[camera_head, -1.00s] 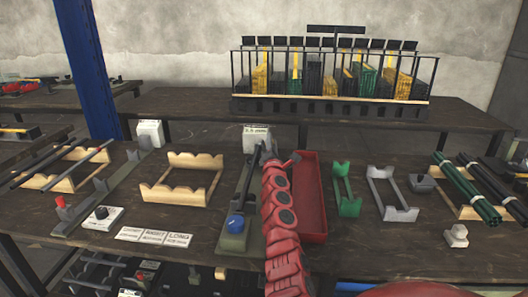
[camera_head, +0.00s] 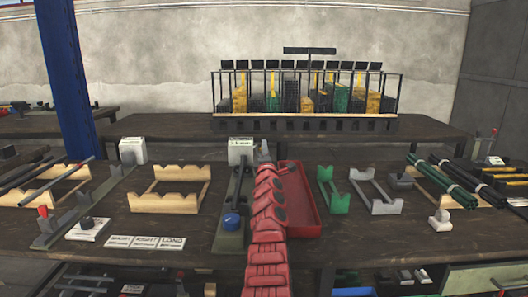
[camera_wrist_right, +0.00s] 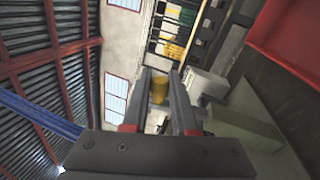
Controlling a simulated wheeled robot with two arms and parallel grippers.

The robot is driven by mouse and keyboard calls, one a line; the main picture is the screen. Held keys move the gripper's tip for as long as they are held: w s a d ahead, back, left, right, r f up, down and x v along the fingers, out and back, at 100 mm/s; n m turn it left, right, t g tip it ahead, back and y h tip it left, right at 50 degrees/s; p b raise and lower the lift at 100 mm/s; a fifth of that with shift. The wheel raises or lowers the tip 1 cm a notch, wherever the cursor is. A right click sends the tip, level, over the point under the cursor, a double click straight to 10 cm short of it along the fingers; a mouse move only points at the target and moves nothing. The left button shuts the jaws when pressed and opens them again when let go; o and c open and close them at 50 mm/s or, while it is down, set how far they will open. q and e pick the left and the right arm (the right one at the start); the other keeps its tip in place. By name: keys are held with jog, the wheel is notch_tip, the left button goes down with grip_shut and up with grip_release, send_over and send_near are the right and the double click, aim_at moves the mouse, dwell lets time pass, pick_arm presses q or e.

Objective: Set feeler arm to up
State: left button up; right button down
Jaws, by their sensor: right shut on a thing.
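A long fixture with a dark green base carries a blue knob (camera_head: 231,220) at its near end. A dark bar (camera_head: 241,178) runs back along it to a labelled white box (camera_head: 241,151). My right arm reaches from the bottom over the fixture's right side, hiding part of it. My right gripper (camera_wrist_right: 162,78) is shut on a small yellow cylinder (camera_wrist_right: 159,90) held between its fingers in the wrist view. In the head view the arm mostly hides the gripper. I cannot tell the feeler arm's position clearly. My left gripper is not in view.
A red tray (camera_head: 305,220) lies close to the right of my arm. Green (camera_head: 326,187) and grey (camera_head: 371,190) holders stand further right. A wooden cradle (camera_head: 170,211) and several label plates (camera_head: 145,242) are at left. A loaded rack (camera_head: 305,124) stands behind.

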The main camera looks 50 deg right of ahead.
dwell(0.4)
jog(key=c, duration=1)
grip_release()
jog(key=o, duration=0.3)
jog(key=shift+w, duration=0.15)
jog(key=shift+s+a+f+p, duration=0.2)
jog(key=shift+s+f+p, duration=0.05)
jog(key=shift+p, duration=0.3)
jog(key=p+v, duration=0.4)
jog(key=v, duration=1.2)
jog(key=shift+s+a+r, duration=0.2)
jog(key=shift+s+a, duration=0.05)
jog(key=shift+a, duration=0.05)
